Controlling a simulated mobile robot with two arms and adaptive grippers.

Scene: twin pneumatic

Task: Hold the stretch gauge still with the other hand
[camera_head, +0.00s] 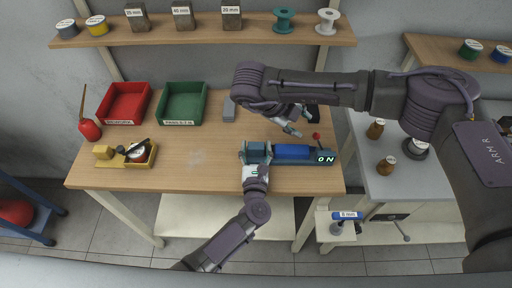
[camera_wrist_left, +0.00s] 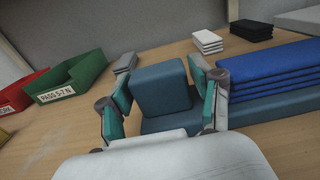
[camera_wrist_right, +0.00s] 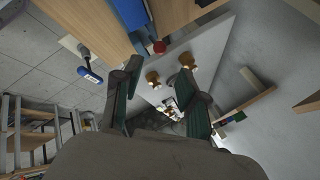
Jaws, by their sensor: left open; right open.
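The device that I take to be the stretch gauge (camera_head: 318,157) lies near the right front of the wooden bench, with a lit ON display and a red knob (camera_head: 316,136). It has a blue ribbed middle (camera_wrist_left: 275,82) and a blue-grey end block (camera_wrist_left: 162,90). My left gripper (camera_head: 257,163) is open at that block. In the left wrist view its fingers stand on either side of the block; contact cannot be told. My right gripper (camera_head: 294,123) is open and empty, above the bench behind the device. Its open fingers also show in the right wrist view (camera_wrist_right: 163,95).
White cards (camera_wrist_left: 207,41) and black cards (camera_wrist_left: 251,30) lie behind the device. A grey side table (camera_head: 405,178) stands right. The bench's middle is clear.

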